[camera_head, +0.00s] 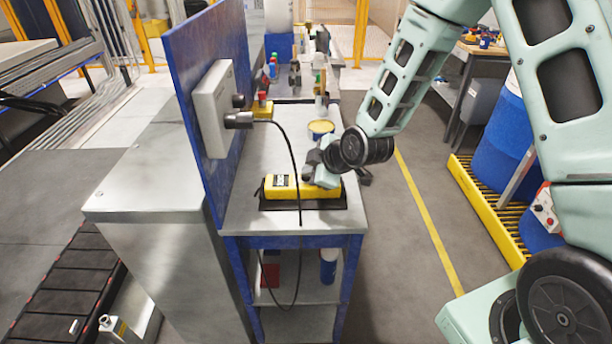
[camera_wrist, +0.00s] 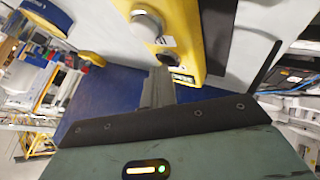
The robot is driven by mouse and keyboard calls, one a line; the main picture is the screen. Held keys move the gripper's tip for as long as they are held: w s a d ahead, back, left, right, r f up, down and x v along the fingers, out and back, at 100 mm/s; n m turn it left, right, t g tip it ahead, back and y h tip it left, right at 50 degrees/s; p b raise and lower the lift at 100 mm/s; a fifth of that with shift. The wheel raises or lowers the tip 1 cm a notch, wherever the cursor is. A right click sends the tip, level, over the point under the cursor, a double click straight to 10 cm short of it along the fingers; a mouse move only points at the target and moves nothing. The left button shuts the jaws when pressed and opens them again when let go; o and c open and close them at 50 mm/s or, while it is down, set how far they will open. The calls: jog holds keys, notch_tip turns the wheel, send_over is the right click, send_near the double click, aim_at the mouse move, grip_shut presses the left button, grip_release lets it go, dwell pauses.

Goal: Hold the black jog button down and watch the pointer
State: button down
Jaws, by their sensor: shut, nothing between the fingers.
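A yellow pendant box (camera_head: 290,187) lies in a black tray (camera_head: 325,204) on the grey bench top. In the wrist view the pendant (camera_wrist: 186,25) fills the top middle, with a grey round knob (camera_wrist: 147,23) and a dark round button (camera_wrist: 168,58) on its face. I cannot tell whether the button is pressed in. I cannot make out a pointer in either view.
A blue upright panel (camera_head: 205,60) with a grey box (camera_head: 213,108) stands along the bench's left side. A black cable (camera_head: 297,165) hangs from the box across the bench. A round yellow-rimmed tin (camera_head: 321,127) and several bottles stand behind.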

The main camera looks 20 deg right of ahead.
jog(key=shift+r+p, duration=0.55)
jog(key=shift+r, duration=0.35)
jog(key=shift+r+p, duration=1.65)
jog(key=shift+r, duration=0.85)
jog(key=shift+a, duration=0.1)
